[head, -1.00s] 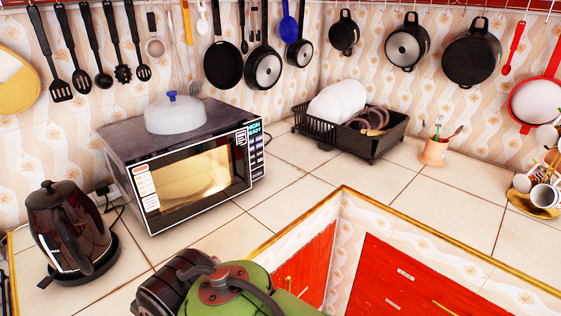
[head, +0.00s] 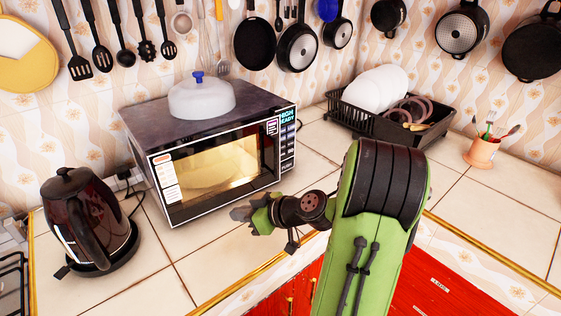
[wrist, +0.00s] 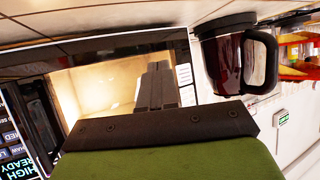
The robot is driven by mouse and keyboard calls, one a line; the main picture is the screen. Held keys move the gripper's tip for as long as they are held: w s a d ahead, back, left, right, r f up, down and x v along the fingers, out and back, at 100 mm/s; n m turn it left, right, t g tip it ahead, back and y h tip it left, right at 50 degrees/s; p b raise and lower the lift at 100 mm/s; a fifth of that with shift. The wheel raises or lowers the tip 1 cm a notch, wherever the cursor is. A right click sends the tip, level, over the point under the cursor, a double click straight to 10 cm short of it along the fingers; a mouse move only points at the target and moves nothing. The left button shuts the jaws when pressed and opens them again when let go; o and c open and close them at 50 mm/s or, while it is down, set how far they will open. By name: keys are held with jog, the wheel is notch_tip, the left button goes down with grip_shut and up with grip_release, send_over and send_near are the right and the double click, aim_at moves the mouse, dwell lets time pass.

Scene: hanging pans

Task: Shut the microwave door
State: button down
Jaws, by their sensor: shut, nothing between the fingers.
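The microwave (head: 212,163) stands on the counter with a lit, glowing window and a control panel at its right end. Its door (head: 160,196) looks close to flush with the front; I cannot tell whether a small gap is left. In the wrist view the microwave door (wrist: 118,47) shows upside down behind my fingers, with the panel at the left. My gripper (head: 240,213) is in front of the door's lower right part, apart from it as far as I can see. Its fingers (wrist: 158,85) are together and empty.
A dark kettle (head: 88,220) stands left of the microwave. A white lid with a blue knob (head: 200,97) sits on top of the microwave. A black dish rack (head: 385,125) with plates is at the right. Pans and utensils hang along the wall. The counter before the microwave is clear.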

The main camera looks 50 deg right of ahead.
jog(key=d+t, duration=0.1)
jog(key=d, duration=0.1)
jog(key=s+d+m+t+h, duration=0.1)
jog(key=d, duration=0.2)
jog(key=d+m+h, duration=0.1)
jog(key=d, duration=0.2)
jog(key=shift+s+t, duration=0.25)
jog(key=shift+t, duration=0.15)
jog(key=s+d+m+t+h, duration=0.35)
jog(key=s+d+h, duration=0.25)
jog(key=d, duration=0.4)
jog(key=f+p+x, duration=0.1)
jog(key=x, duration=1.3)
jog(key=shift+w+r+g, duration=0.3)
jog(key=shift+r+g, duration=0.05)
jog(key=shift+r, duration=0.15)
jog(key=x, duration=0.3)
jog(key=shift+a+r, duration=0.1)
jog(key=shift+r, duration=0.2)
